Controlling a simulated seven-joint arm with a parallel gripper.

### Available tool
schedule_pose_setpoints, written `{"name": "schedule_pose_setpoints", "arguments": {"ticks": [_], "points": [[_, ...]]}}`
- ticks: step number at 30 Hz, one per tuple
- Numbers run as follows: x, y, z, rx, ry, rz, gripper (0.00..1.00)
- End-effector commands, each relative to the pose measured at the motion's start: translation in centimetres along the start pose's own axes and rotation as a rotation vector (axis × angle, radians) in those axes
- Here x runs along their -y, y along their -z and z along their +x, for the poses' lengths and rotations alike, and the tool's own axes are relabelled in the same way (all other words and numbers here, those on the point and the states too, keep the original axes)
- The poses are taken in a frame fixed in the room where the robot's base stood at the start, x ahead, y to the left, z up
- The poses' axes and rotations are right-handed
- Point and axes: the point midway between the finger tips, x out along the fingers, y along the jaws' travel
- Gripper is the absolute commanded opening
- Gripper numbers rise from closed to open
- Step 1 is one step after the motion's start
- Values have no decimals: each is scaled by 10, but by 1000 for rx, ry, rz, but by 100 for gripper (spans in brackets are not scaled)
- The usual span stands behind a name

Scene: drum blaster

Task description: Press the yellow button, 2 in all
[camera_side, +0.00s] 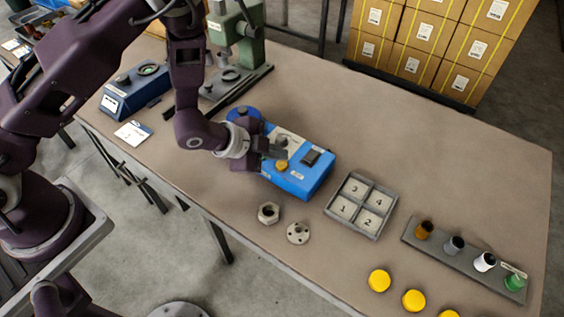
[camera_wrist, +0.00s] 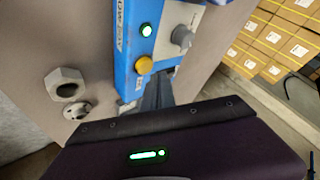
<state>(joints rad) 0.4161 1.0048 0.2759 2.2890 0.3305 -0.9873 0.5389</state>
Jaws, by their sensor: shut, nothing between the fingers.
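The yellow button (camera_side: 281,165) sits on the blue control box (camera_side: 311,179) near the middle of the table. In the wrist view the button (camera_wrist: 144,65) stands on the box (camera_wrist: 124,72) near a lit green lamp (camera_wrist: 146,30) and a grey knob (camera_wrist: 182,37). My gripper (camera_side: 282,153) is shut and empty, with its fingertips close beside the button. In the wrist view the fingers (camera_wrist: 161,84) reach toward the box, just below and right of the button. I cannot tell whether they touch the box. The button's top is uncovered in the wrist view.
A hex nut (camera_side: 268,213) and a round flanged part (camera_side: 298,233) lie in front of the box. A numbered tray (camera_side: 333,211) stands to its right. A green press (camera_side: 238,45) stands behind. Several yellow discs (camera_side: 379,281) lie at the front right.

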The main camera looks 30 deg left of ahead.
Motion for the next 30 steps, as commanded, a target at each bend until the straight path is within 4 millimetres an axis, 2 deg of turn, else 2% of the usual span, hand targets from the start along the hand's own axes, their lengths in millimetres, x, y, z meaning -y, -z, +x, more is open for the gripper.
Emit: {"name": "schedule_pose_setpoints", "arguments": {"ticks": [30], "points": [[-4, -4, 6, 0, 0, 0, 0]]}}
